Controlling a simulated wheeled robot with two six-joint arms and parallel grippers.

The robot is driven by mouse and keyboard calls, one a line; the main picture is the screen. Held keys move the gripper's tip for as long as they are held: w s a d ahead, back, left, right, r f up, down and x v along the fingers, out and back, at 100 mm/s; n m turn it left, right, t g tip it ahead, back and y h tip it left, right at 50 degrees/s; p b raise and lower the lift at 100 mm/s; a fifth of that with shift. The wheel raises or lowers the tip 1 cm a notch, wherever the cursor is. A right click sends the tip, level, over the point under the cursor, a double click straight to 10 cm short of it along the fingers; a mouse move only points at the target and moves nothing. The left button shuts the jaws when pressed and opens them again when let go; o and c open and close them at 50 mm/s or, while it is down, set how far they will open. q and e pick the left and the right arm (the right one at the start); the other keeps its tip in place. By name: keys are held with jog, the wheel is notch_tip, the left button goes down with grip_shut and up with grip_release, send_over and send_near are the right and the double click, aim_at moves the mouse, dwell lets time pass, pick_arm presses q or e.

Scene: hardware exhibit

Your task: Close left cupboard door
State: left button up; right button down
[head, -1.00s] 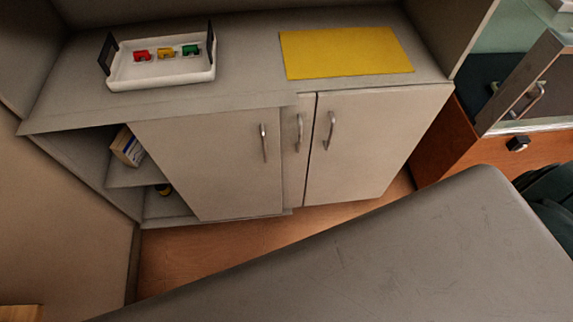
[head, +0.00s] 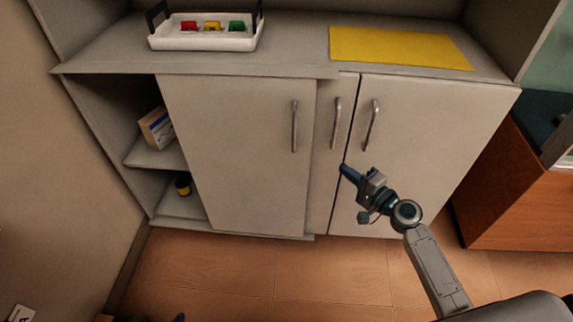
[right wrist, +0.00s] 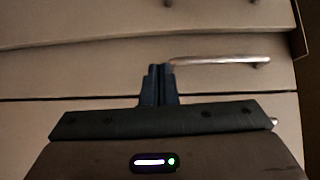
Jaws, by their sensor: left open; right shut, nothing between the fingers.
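The left cupboard door (head: 235,155) is a pale panel with an upright metal handle (head: 295,127) near its right edge. To its left, the cupboard's left compartment (head: 110,115) is open to view. My right gripper (head: 346,170) is shut and empty, in front of the gap between the narrow middle panel (head: 322,190) and the right door (head: 420,130). In the right wrist view, its shut fingers (right wrist: 158,72) are beside a metal handle (right wrist: 225,61), not gripping it. Only a dark tip of my left gripper (head: 178,317) shows at the bottom edge.
A box (head: 156,128) and a dark can with yellow (head: 183,184) stand on the left shelves. On the top are a white tray (head: 205,43) with small coloured blocks and a yellow mat (head: 395,47). Wooden floor (head: 240,270) is clear in front. An orange-brown cabinet (head: 515,185) stands at right.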

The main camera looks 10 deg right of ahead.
pick_arm(q)
jog(key=shift+s+a+r+g+y+p, duration=0.15)
jog(key=shift+s+a+r+g+p, duration=0.1)
jog(key=shift+s+r+g+p, duration=0.25)
jog(key=shift+s+a+r+g+y+p, duration=0.2)
jog(key=shift+a+r+p, duration=0.1)
jog(key=shift+r, duration=0.25)
pick_arm(e)
jog(key=shift+y, duration=0.3)
jog(key=x, duration=0.6)
jog(key=r+x, duration=0.1)
jog(key=x, duration=0.3)
jog(key=shift+a, duration=0.2)
